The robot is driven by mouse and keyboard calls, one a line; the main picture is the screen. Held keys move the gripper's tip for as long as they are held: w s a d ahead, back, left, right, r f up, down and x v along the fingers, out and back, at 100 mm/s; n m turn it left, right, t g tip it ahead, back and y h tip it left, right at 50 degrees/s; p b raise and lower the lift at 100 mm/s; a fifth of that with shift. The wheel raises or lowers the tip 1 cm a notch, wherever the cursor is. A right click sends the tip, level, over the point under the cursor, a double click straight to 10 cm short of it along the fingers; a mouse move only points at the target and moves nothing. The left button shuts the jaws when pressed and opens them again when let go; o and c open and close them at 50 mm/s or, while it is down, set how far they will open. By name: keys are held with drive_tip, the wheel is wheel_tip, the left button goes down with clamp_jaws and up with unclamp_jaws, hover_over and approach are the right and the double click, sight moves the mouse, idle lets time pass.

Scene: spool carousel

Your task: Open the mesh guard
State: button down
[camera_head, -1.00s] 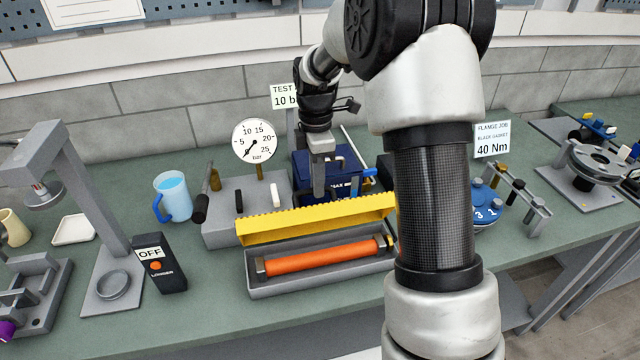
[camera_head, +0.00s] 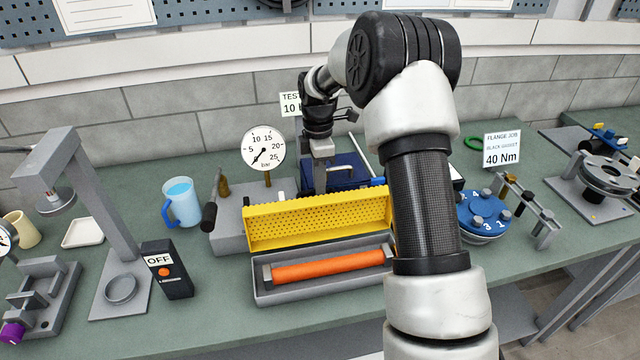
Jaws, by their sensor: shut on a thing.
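The mesh guard (camera_head: 318,222) is a yellow perforated panel. It stands raised along the back of a grey trough (camera_head: 322,291), with its holed face toward me. The trough is uncovered, and an orange cylinder (camera_head: 328,266) lies in it. My arm covers the right end of the trough and guard.
A pressure gauge (camera_head: 263,148) and a blue jug (camera_head: 181,203) stand behind and left. A black OFF switch box (camera_head: 168,269) is left of the trough. A blue numbered disc (camera_head: 482,219) stands to the right. Bare bench lies in front.

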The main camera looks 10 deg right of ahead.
drive_tip(key=shift+w+r, duration=0.3)
drive_tip(key=c, duration=1.8)
unclamp_jaws()
drive_tip(key=shift+o, duration=0.2)
drive_tip(key=shift+f, duration=0.1)
drive_tip(key=shift+s, duration=0.1)
drive_tip(key=shift+s, duration=0.1)
